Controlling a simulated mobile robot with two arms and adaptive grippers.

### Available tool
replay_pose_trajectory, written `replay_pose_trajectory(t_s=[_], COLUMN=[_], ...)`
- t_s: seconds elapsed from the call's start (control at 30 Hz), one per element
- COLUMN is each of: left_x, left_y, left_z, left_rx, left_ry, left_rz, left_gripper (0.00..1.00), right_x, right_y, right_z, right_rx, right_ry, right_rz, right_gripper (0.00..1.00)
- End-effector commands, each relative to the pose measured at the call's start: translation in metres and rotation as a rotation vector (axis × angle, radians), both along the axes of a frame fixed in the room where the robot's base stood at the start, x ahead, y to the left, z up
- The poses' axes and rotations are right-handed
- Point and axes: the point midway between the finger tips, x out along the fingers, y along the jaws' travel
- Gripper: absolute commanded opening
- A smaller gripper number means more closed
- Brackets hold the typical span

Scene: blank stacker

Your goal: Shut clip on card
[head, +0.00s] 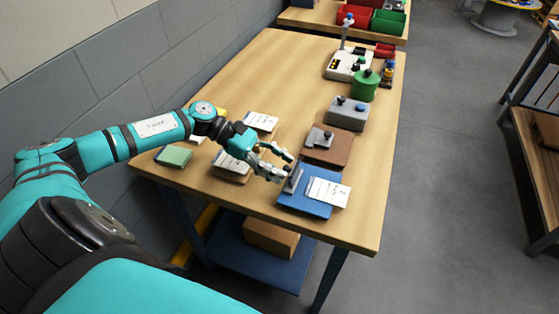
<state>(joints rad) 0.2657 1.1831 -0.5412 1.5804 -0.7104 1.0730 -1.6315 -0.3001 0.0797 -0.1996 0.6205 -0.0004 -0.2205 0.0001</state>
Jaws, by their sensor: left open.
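A white printed card (328,192) lies on a blue base (304,207) near the front of the table. A grey upright clip piece (293,178) stands on the base at the card's left edge. I cannot tell whether the clip is shut on the card. My left gripper (287,166) is open, its fingers just left of and above the clip. I cannot tell whether a finger touches the clip. My right gripper is not in view.
Brown (328,148) and grey (346,115) blocks, a green cylinder (364,87) and a white device (345,66) stand farther back. Stacked cards (231,167) and a green pad (173,156) lie left. A wall runs along the left. The table's middle back is clear.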

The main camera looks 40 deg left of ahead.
Motion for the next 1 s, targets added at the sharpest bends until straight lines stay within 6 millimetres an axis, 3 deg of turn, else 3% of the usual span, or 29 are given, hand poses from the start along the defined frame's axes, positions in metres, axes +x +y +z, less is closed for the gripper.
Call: replay_pose_trajectory(t_s=[0.27, 0.63, 1.0], left_x=[0.0002, 0.0001, 0.0003], left_y=[-0.002, -0.0017, -0.0033], left_z=[-0.0015, -0.0012, 0.0019], left_rx=[0.001, 0.001, 0.036], left_ry=[0.001, 0.001, 0.008], left_rz=[-0.001, -0.001, -0.003], left_gripper=[0.45, 0.0, 0.0], right_x=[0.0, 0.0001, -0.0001], right_y=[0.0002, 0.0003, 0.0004], right_z=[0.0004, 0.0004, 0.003], right_rx=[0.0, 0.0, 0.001], right_ry=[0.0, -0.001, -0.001], right_rz=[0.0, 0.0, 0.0], right_gripper=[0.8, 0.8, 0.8])
